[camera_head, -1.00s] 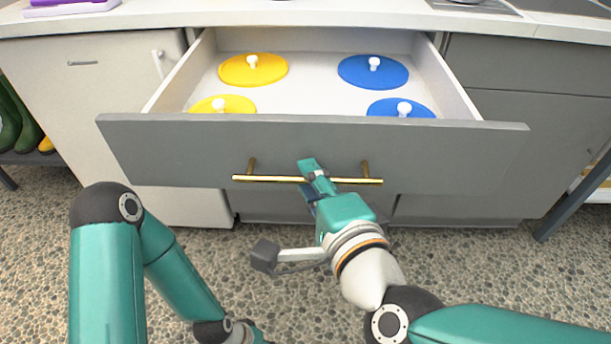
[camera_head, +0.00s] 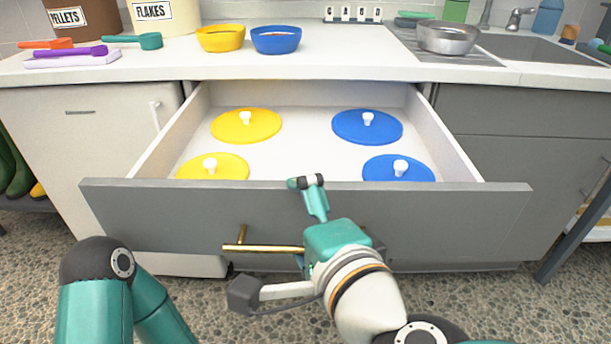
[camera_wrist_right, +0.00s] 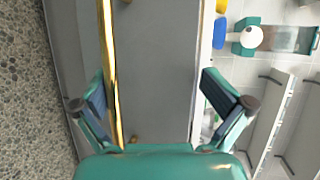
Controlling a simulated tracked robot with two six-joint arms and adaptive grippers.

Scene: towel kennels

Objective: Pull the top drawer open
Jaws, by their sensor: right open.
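The grey top drawer (camera_head: 150,210) is pulled well out, with its white interior showing. Its brass bar handle (camera_head: 262,248) is partly hidden behind my right gripper (camera_head: 304,218). That gripper is open in front of the drawer front, one finger near the front's top edge and the other low by the bar. In the right wrist view, the brass bar (camera_wrist_right: 109,75) runs just inside the left finger, and the grey drawer front (camera_wrist_right: 155,70) fills the gap between the fingers. No grip on the bar shows. My left gripper is out of view; only part of its arm shows.
Two yellow lids (camera_head: 246,125) and two blue lids (camera_head: 367,126) with white knobs lie in the drawer. On the white counter (camera_head: 340,62) stand a yellow bowl (camera_head: 220,38), a blue bowl (camera_head: 276,40), canisters, scoops and a metal bowl (camera_head: 448,37) near the sink.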

